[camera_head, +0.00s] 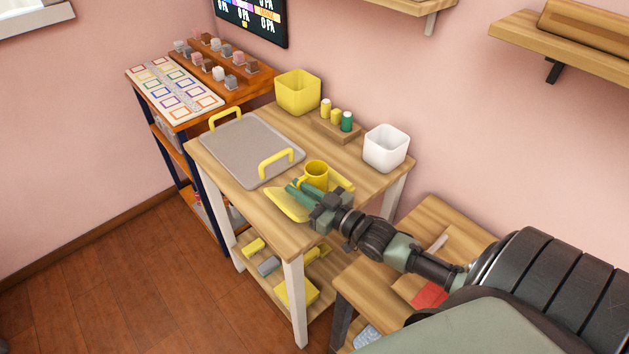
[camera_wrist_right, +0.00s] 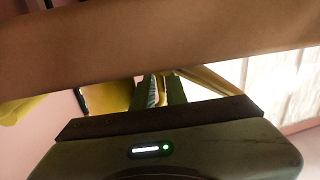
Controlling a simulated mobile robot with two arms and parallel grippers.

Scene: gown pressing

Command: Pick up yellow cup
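The yellow cup (camera_head: 317,170) stands upright on the wooden table, on or just behind a yellow tray (camera_head: 287,204). My right gripper (camera_head: 297,187) reaches in from the right, with its green fingers low over the tray, at the cup's near left side. In the right wrist view, its fingers (camera_wrist_right: 160,91) are close together, with a narrow gap between them. I cannot tell whether they touch or hold the cup. A brown band hides part of that view. My left gripper is not in view.
A grey tray with yellow handles (camera_head: 248,148) lies left of the cup. A yellow bin (camera_head: 298,92), a wooden holder with small bottles (camera_head: 335,129) and a white bin (camera_head: 386,149) stand behind. A lower wooden table (camera_head: 436,212) is at right.

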